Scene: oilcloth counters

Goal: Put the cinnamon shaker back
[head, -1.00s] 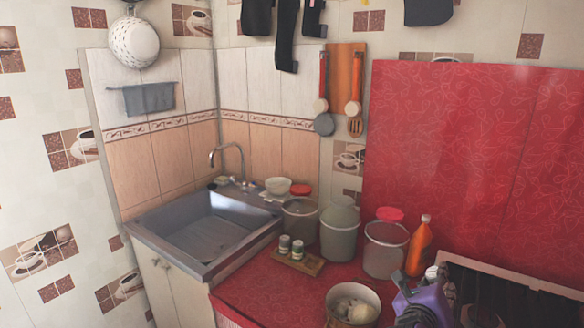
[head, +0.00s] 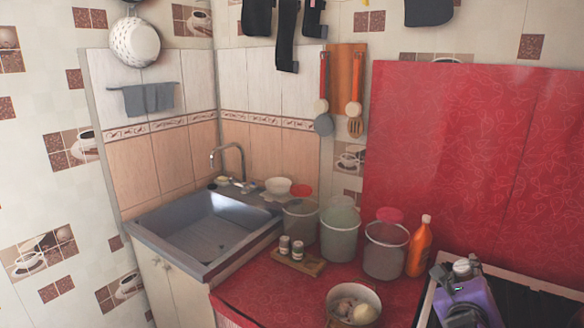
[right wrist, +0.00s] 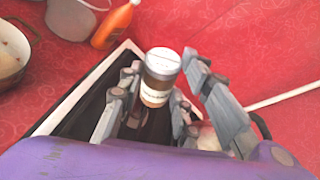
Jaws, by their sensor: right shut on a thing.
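The cinnamon shaker, a small jar with a pale lid, brown contents and a white label, shows in the right wrist view (right wrist: 161,80). My right gripper (right wrist: 165,95) is shut on it, with fingers on both sides. In the head view the gripper (head: 455,277) holds the shaker (head: 463,268) upright over the stove at the lower right. A small wooden rack (head: 314,268) stands on the red counter left of it, with two similar shakers (head: 284,245) (head: 297,252) in it. My left gripper is not in view.
Lidded buckets (head: 340,235) (head: 385,252) and an orange bottle (head: 419,248) stand behind the counter's middle. A pot (head: 352,306) with pale food sits in front, between rack and stove (head: 527,295). The sink (head: 205,233) is at left.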

